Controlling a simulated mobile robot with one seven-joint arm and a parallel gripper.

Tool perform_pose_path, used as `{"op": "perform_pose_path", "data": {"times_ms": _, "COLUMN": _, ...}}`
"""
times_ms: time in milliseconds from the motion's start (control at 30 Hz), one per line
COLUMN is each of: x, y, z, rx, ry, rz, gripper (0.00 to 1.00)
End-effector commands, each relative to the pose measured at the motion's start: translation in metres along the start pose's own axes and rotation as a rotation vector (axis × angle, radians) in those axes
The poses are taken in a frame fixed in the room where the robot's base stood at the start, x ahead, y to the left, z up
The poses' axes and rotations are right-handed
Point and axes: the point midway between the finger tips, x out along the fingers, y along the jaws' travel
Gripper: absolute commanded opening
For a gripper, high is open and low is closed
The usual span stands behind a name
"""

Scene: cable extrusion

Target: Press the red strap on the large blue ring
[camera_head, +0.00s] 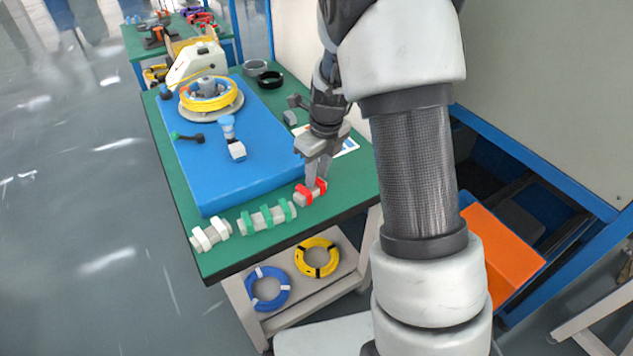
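The red straps (318,186) sit around a small pale block (309,197) near the front right edge of the green table top. My gripper (316,180) points down with its fingertips at the red straps. The fingers overlap the straps from this angle, so I cannot tell whether they grip one. A blue ring (280,296) of coiled cable with white bands lies on the shelf under the table, well below my gripper.
A yellow coil (305,258) with dark bands lies beside the blue ring. Blocks with green straps (267,217) and white straps (210,234) line the table's front edge. A blue slab (225,175) carries a yellow cable reel (208,94). An orange box (497,253) is at right.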

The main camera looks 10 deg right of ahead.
Motion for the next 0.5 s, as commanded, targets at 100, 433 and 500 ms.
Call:
{"op": "perform_pose_path", "data": {"times_ms": 100, "x": 0.0000, "y": 0.0000, "z": 0.0000, "rx": 0.000, "ry": 0.000, "rz": 0.000, "gripper": 0.12}}
{"op": "perform_pose_path", "data": {"times_ms": 433, "x": -0.0024, "y": -0.0001, "z": 0.0005, "rx": 0.000, "ry": -0.001, "rz": 0.000, "gripper": 0.01}}
{"op": "perform_pose_path", "data": {"times_ms": 500, "x": -0.0063, "y": -0.0001, "z": 0.0011, "rx": 0.000, "ry": -0.001, "rz": 0.000, "gripper": 0.01}}
